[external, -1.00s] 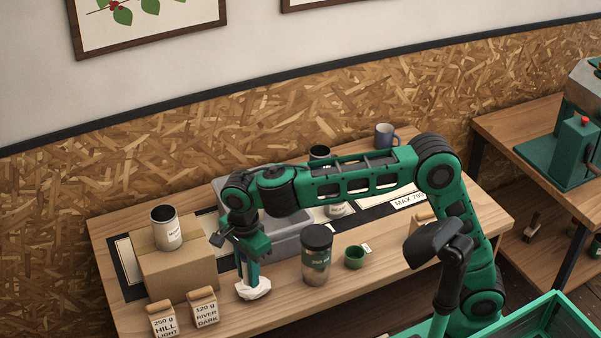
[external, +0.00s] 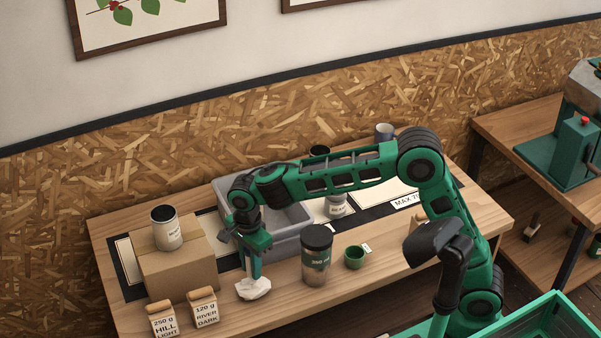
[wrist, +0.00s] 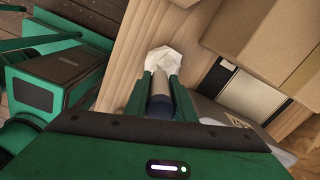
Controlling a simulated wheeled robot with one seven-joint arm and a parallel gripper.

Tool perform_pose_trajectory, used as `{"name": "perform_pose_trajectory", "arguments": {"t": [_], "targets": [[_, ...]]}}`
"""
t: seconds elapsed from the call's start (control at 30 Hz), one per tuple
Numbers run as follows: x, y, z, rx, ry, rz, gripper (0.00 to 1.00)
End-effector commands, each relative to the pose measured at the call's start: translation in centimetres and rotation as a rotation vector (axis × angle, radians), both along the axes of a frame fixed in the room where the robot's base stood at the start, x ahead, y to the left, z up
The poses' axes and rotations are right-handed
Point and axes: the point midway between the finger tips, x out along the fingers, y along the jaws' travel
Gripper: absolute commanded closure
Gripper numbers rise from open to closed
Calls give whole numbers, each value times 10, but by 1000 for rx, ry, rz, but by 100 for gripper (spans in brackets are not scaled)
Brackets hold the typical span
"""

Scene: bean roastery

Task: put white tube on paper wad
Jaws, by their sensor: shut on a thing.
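The paper wad (external: 253,289) is a crumpled white lump on the wooden table near its front edge. It also shows in the wrist view (wrist: 164,58), just beyond my fingertips. My gripper (external: 254,274) points down right above the wad. In the wrist view my gripper (wrist: 161,80) is shut on the white tube (wrist: 160,86), a pale cylinder with a dark lower part seen between the fingers. The tube is hidden by the fingers in the external view. I cannot tell whether it touches the wad.
A cardboard box (external: 176,262) with a white can (external: 166,230) on it stands left. A grey bin (external: 290,238) is behind my gripper. A lidded jar (external: 317,258) and a green cup (external: 355,257) stand right. Small bags (external: 203,308) are at front left.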

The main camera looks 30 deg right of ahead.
Motion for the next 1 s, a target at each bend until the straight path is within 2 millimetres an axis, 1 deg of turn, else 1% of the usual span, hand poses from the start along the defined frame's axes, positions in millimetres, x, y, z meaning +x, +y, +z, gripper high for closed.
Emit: {"name": "perform_pose_trajectory", "arguments": {"t": [0.17, 0.43, 0.8, 0.83, 0.9, 1.0], "targets": [[4, -2, -7, -1, 1, 0, 98], [4, -2, -40, -1, 1, 0, 98], [4, -2, -45, 0, 0, -1, 98], [4, -2, -45, 0, 0, 0, 72], [4, -2, -44, 0, 0, 0, 58], [4, -2, -44, 0, 0, 0, 58]]}}
